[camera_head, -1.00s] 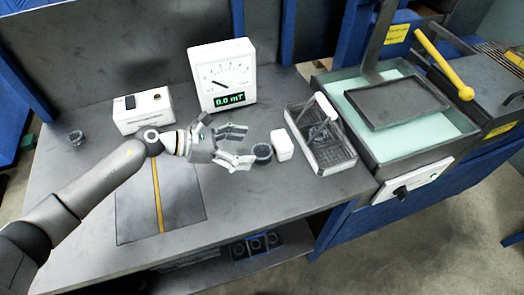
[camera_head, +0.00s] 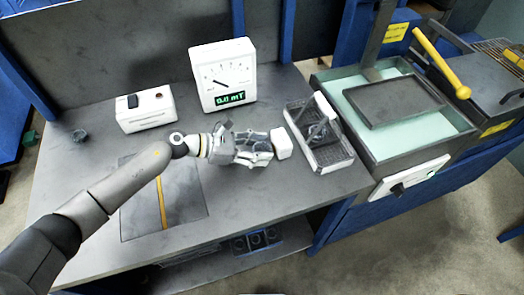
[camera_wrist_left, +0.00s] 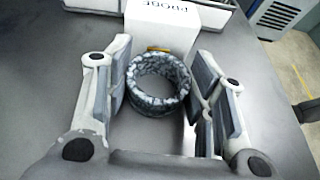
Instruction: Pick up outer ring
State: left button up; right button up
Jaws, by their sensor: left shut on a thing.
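The outer ring (camera_wrist_left: 160,105), a dark grey ring with a mottled surface, stands on the table between the fingers of my left gripper (camera_wrist_left: 163,95) in the left wrist view. Another small dark ring (camera_head: 79,135) lies at the table's left side. My right gripper is not in view.
A white block marked PROBE (camera_wrist_left: 158,22) stands just beyond the ring; the head view shows it too (camera_head: 281,146). A wire basket (camera_head: 335,160) is to its right. A meter reading 0.0 mT (camera_head: 223,75) and a white switch box (camera_head: 146,110) stand behind. The front table area is clear.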

pick_arm(q)
jog(key=shift+c, duration=1.1)
jog(key=shift+r, duration=0.15)
jog(key=shift+r+b, duration=0.3)
jog(key=shift+r, duration=0.25)
jog(key=s+d+r, duration=0.1)
jog(key=s+r, duration=1)
jog(key=s, duration=0.3)
jog(key=shift+r+b, duration=0.35)
jog(key=shift+b, duration=0.1)
jog(key=shift+d+r, duration=0.1)
